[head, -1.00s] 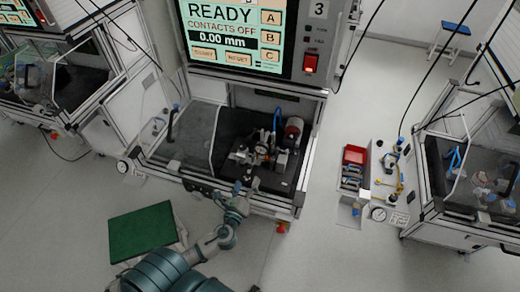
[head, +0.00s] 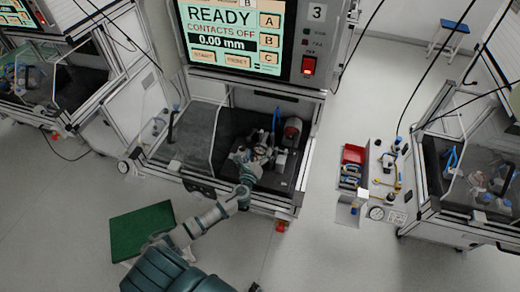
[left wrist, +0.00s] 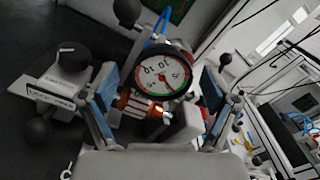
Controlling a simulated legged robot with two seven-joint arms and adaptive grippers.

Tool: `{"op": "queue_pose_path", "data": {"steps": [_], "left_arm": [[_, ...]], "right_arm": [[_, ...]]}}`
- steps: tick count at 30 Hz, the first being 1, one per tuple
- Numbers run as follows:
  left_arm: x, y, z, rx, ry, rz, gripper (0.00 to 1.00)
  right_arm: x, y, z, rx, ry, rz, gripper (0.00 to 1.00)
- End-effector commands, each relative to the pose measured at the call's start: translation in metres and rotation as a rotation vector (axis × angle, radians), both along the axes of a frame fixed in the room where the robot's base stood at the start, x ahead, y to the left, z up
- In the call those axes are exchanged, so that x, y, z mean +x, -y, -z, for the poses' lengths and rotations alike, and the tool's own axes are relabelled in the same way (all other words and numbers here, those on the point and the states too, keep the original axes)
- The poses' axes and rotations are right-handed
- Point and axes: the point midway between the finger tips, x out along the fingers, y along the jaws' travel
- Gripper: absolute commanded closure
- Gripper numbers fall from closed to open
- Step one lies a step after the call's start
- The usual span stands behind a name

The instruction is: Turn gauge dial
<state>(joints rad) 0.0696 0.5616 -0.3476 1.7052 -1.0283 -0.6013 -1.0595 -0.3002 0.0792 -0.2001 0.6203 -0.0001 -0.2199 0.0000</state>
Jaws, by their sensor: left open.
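The gauge dial (left wrist: 164,69) has a white face, a red and green rim and a red needle. It sits between the spread fingers of my left gripper (left wrist: 160,95) in the left wrist view, with a copper-coloured part below it. In the head view the gauge (head: 262,152) stands on the fixture inside the test station. My left gripper (head: 246,160) reaches over the station's front edge, right at the gauge. It is open; I cannot tell whether a finger touches the dial. My right gripper is not in view.
A black knob (left wrist: 71,58) on a labelled plate is left of the gauge in the wrist view. The station screen (head: 230,35) reads READY, CONTACTS OFF, 0.00 mm. A red bin (head: 353,154) stands right of the station. A green mat (head: 141,230) lies at front left.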

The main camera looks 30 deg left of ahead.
Motion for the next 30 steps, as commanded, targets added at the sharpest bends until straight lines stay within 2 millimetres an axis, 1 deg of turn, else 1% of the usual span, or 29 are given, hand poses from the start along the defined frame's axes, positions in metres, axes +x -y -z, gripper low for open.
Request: {"op": "queue_pose_path", "data": {"steps": [1,4,13,14,15,17,18,20,21,25,30], "left_arm": [[0.0055,-0.0011,-0.0004,-0.001,0.001,0.0,0.12],[0.0117,-0.0022,-0.0001,-0.001,0.001,0.001,0.12],[0.0137,-0.0027,0.0002,-0.001,0.0,0.001,0.12],[0.0137,-0.0027,0.0002,-0.001,0.0,0.001,0.18],[0.0137,-0.0027,0.0002,-0.001,0.0,0.001,0.28],[0.0137,-0.0028,0.0002,-0.001,0.0,0.001,0.43],[0.0137,-0.0028,0.0002,-0.001,0.0,0.001,0.53],[0.0137,-0.003,0.0003,-0.001,-0.001,0.0,0.68],[0.0136,-0.0031,0.0003,0.0,-0.001,0.0,0.73],[0.0136,-0.0034,0.001,-0.017,0.004,-0.001,0.74],[0.0135,-0.004,0.0028,-0.148,0.035,-0.002,0.74]], "right_arm": [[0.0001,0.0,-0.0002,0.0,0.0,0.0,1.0],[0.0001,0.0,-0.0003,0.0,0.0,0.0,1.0],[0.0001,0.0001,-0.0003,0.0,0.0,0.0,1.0],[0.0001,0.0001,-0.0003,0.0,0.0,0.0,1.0],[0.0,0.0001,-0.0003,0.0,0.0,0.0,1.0],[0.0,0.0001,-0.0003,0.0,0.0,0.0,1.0],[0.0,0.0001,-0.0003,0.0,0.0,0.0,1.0],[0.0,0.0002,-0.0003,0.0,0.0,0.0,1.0],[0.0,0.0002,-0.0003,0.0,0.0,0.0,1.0],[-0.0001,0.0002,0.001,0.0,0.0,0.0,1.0],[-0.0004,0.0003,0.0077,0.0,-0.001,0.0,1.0]]}}
